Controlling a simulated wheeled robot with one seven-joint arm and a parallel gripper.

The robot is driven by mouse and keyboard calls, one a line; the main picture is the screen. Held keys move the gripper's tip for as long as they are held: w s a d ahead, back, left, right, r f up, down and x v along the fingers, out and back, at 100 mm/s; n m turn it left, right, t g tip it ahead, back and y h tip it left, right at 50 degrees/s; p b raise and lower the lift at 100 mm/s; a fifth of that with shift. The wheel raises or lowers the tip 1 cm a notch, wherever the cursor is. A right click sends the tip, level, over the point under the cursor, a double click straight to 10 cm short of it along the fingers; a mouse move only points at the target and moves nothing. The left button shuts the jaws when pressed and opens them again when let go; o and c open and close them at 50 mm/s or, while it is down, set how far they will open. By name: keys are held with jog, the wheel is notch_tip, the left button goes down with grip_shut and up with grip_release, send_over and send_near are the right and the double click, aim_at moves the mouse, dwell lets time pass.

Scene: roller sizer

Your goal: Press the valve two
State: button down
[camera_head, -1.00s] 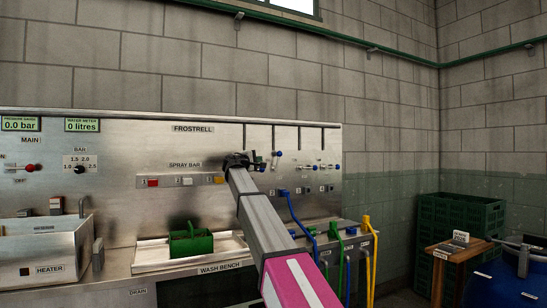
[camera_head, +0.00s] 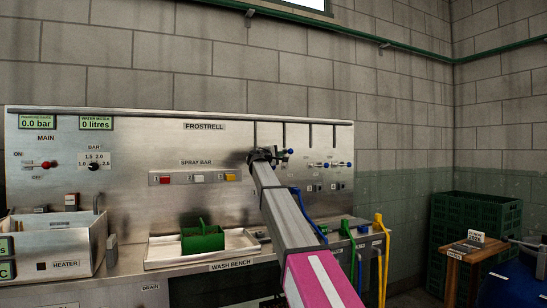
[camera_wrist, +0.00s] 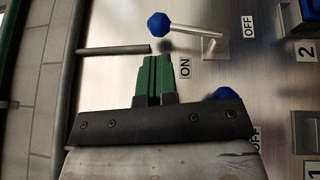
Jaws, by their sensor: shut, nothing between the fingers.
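In the head view my gripper (camera_head: 277,155) is at the panel by the blue knobs (camera_head: 290,151), covering part of the valve row.
Another blue knob (camera_wrist: 228,93) is partly hidden behind my gripper in the wrist view. More blue-knobbed valves (camera_head: 327,165) sit to the right on the steel panel (camera_head: 120,180). Hoses (camera_head: 379,250) hang below right. A green carrier (camera_head: 203,240) stands on the wash bench.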

aim_at(289, 152)
jog(key=x, duration=0.6)
jog(key=shift+d+r, duration=0.1)
dwell(0.4)
